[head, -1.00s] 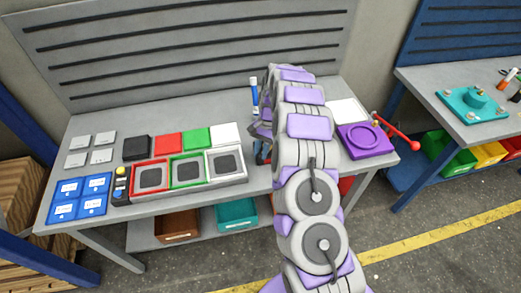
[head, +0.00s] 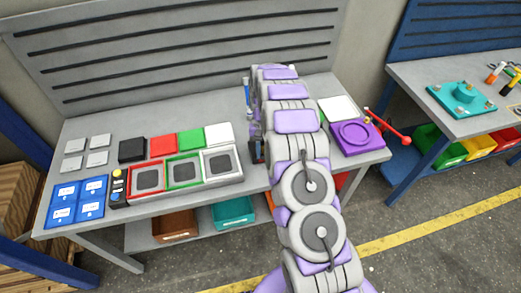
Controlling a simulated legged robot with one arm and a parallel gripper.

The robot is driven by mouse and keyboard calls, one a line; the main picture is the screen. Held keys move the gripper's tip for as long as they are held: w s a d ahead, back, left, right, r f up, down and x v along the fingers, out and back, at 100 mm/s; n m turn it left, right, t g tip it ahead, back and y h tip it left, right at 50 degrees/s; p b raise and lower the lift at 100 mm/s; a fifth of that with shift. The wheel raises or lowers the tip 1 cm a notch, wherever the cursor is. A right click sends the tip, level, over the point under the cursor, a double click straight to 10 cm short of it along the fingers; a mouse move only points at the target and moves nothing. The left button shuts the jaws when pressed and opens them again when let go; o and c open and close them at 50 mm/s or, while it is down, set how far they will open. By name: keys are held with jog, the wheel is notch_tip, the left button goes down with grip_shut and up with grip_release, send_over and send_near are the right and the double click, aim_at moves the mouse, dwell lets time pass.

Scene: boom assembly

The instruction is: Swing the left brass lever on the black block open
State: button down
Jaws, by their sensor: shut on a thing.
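My arm reaches forward over the grey workbench (head: 95,118) and covers much of its right half. A dark part, seemingly of my gripper (head: 256,148), shows at the arm's left edge, low over the front of the bench. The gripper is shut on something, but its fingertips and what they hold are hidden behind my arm. I cannot make out the black block or its brass levers; they may be behind the arm.
Left on the bench are blue labelled tiles (head: 76,201), grey tiles, a black square (head: 132,149) and framed trays (head: 184,171). A blue upright pen-like object (head: 247,95) stands left of my arm. Right are a purple fixture (head: 355,136) and a red-handled lever (head: 388,127).

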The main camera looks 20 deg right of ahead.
jog(key=shift+s+d+n+h+p, duration=0.1)
jog(key=shift+d+n+h+p, duration=0.4)
jog(key=shift+n, duration=0.6)
jog(key=shift+s+d+n+h+p, duration=0.1)
jog(key=shift+d+n+h+p, duration=0.4)
jog(key=shift+n, duration=0.6)
jog(key=shift+w+d+n+h+p, duration=0.15)
jog(key=shift+d+n+h+p, duration=0.2)
jog(key=shift+n, duration=0.5)
jog(key=shift+w+d+n+h+p, duration=0.15)
jog(key=shift+d+n+p, duration=0.25)
jog(key=shift+n, duration=0.45)
jog(key=shift+d+n, duration=0.15)
jog(key=shift+n, duration=0.15)
jog(key=c, duration=1)
grip_release()
jog(key=shift+w, duration=0.1)
